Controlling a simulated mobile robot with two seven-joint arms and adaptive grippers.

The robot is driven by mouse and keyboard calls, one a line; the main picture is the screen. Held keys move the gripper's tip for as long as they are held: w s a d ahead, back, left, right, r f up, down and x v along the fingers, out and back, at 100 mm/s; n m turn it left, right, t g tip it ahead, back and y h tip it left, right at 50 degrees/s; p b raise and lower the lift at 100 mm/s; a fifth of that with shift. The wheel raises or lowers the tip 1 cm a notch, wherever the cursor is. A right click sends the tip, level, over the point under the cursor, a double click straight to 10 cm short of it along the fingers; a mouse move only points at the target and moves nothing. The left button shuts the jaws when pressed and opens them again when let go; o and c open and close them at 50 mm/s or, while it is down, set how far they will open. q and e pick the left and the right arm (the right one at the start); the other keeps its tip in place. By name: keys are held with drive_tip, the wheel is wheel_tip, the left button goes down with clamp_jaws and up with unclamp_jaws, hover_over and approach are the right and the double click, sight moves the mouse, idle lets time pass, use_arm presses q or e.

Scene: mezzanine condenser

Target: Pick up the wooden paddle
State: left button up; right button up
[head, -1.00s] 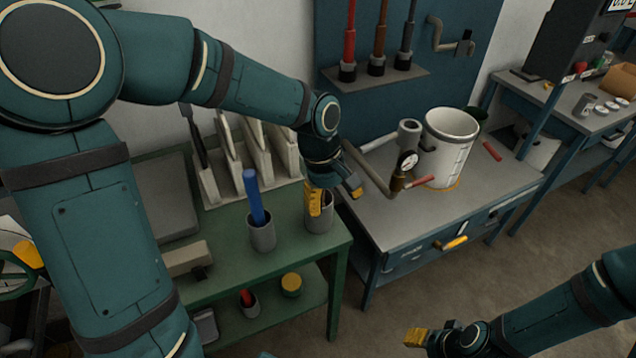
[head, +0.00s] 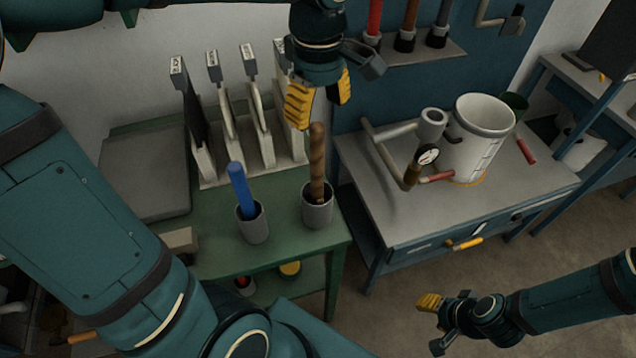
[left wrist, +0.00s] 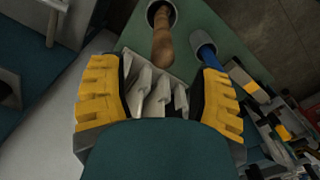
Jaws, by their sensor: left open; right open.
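The wooden paddle (head: 317,160) shows as a brown wooden shaft standing upright in a grey cup (head: 317,210) on the green table; its lower end is hidden in the cup. My left gripper (head: 320,95) is open and empty, above the shaft's top and apart from it. In the left wrist view, the paddle (left wrist: 163,40) lies beyond and between the open yellow fingers (left wrist: 158,100), still in its cup. My right gripper (head: 432,320) is open and empty at the lower right, over the floor.
A blue rod (head: 240,187) stands in a second grey cup (head: 253,228) just left. Behind is a rack (head: 250,170) of upright pale plates. The grey-topped bench (head: 400,215) at right holds a white pot (head: 478,135) and a gauge pipe (head: 427,155).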

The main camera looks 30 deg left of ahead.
sight(317, 143)
use_arm(q)
wheel_tip(317, 143, down, 3)
drive_tip(key=shift+w+r, duration=0.15)
drive_tip(key=shift+r, duration=0.05)
drive_tip(key=f, duration=0.1)
drive_tip(key=f+b, duration=0.1)
drive_tip(key=f, duration=0.2)
drive_tip(key=shift+s+f+b, duration=0.2)
drive_tip(key=shift+s+b, duration=0.1)
drive_tip(key=shift+b, duration=0.05)
drive_tip(key=shift+f, duration=0.6)
drive_tip(key=shift+c, duration=0.2)
clamp_jaws()
